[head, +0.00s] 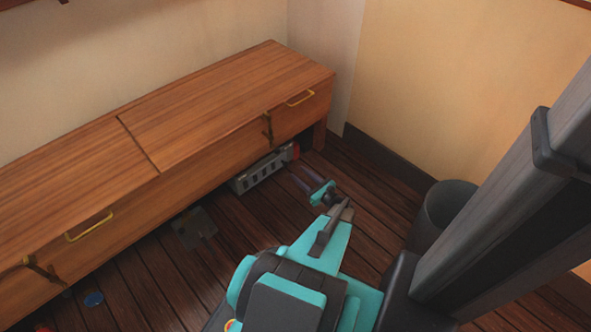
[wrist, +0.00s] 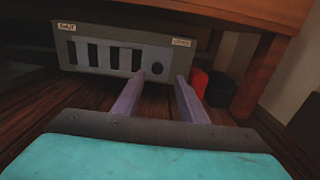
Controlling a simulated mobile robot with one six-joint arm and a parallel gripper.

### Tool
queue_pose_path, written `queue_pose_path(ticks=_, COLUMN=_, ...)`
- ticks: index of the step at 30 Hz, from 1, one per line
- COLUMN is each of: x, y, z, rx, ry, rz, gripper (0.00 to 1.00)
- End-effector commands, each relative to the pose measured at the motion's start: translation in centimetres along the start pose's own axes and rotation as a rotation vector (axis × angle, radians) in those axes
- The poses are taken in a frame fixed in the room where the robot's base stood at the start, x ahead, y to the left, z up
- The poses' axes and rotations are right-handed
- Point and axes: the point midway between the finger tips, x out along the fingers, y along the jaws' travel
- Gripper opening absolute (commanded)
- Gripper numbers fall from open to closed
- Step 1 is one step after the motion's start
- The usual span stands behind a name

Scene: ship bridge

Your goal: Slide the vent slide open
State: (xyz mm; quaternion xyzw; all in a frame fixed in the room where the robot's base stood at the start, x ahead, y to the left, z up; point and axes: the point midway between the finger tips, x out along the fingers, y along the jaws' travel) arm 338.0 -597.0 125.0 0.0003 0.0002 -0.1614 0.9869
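The vent slide (wrist: 115,55) is a grey panel with several dark upright slots, low under the wooden bench. A small label at its upper left seems to read SHUT, and one at its upper right seems to read OPEN. In the head view the vent (head: 262,171) shows under the bench's right end. My gripper (wrist: 157,90) is open and empty, its two fingers pointing at the panel. The gripper (head: 299,177) also shows in the head view.
The wooden bench (head: 215,105) overhangs the vent. Its leg (wrist: 262,75), a red object (wrist: 199,82) and a black container (wrist: 220,88) stand right of the vent. A dark bin (head: 445,207) stands near the right wall. A grey plate (head: 194,228) lies on the floor.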

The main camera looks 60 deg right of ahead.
Motion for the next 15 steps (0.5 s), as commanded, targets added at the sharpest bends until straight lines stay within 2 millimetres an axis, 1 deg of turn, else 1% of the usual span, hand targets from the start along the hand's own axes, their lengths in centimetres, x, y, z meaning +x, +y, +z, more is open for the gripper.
queue_pose_path(ticks=1, x=-0.8, y=0.0, z=0.2, rx=0.001, ry=0.001, rz=-0.003, gripper=0.38)
queue_pose_path(ticks=9, x=-4.4, y=-0.1, z=0.2, rx=0.000, ry=-0.001, rz=-0.004, gripper=0.38)
queue_pose_path(ticks=15, x=-6.4, y=-0.1, z=0.1, rx=0.000, ry=-0.001, rz=-0.004, gripper=0.38)
